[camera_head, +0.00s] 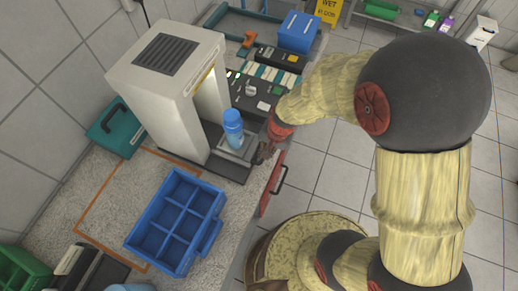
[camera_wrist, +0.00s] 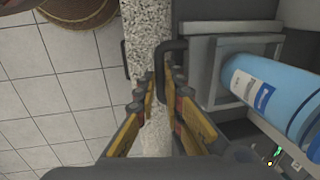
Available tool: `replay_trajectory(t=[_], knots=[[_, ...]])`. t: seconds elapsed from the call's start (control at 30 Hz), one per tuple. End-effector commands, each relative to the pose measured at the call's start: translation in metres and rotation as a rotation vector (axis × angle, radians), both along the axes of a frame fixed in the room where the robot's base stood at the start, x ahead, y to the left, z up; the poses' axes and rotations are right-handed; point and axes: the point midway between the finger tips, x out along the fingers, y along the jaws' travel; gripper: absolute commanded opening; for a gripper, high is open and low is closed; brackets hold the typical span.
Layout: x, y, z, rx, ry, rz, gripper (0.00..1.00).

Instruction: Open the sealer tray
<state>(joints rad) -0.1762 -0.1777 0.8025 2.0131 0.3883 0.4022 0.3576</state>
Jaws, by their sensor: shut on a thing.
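The sealer (camera_head: 175,85) is a beige box-shaped machine with a dark vent on top, standing on the counter. Its grey tray (camera_head: 225,150) is at the front opening, and a blue bottle (camera_head: 233,128) stands on it. In the wrist view the tray (camera_wrist: 225,72) is at the right with the blue bottle (camera_wrist: 270,95) on it. A dark handle (camera_wrist: 163,52) sticks out from the tray's side. My gripper (camera_head: 264,150) is at the tray's front edge; in the wrist view its fingers (camera_wrist: 160,92) are shut on the handle, partly hiding it.
A blue divided crate (camera_head: 178,222) stands on the counter in front of the sealer. A teal case (camera_head: 115,128) is beside the sealer, by the wall. A dark rack (camera_head: 262,85) with small parts is behind it.

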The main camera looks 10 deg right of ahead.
Motion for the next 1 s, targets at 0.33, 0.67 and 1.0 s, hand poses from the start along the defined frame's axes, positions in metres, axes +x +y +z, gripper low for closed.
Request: replay_trajectory(t=[0.33,0.67,1.0], knots=[[-0.0018,-0.0038,0.0007,0.000,-0.001,0.000,0.00],[-0.0017,-0.0037,0.0005,0.000,-0.001,0.000,0.20],[-0.0021,-0.0038,0.0002,0.000,0.000,0.000,0.29]])
